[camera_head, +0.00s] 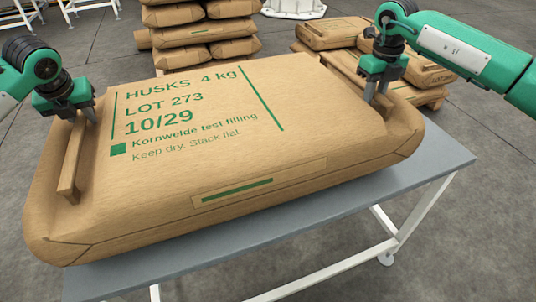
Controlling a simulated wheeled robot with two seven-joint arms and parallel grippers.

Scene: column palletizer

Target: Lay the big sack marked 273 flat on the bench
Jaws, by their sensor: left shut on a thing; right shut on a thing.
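The big brown sack (215,130) reads "HUSKS 4 kg", "LOT 273" and "10/29" in green, print side up. It is over the grey bench (425,172), broad and roughly level, with its left end reaching past the bench's left side in the picture. I cannot tell whether its underside touches the bench top. My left gripper (87,115) is shut on the strap handle (72,162) at the sack's left end. My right gripper (376,92) is shut on the handle at its right end, which the fingers partly hide.
Stacked sacks (205,30) stand behind the bench at the back. More sacks (335,33) lie on a wooden pallet (428,95) at the back right, behind my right arm. White-framed stands (88,6) are at the far left. The floor at right is clear.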

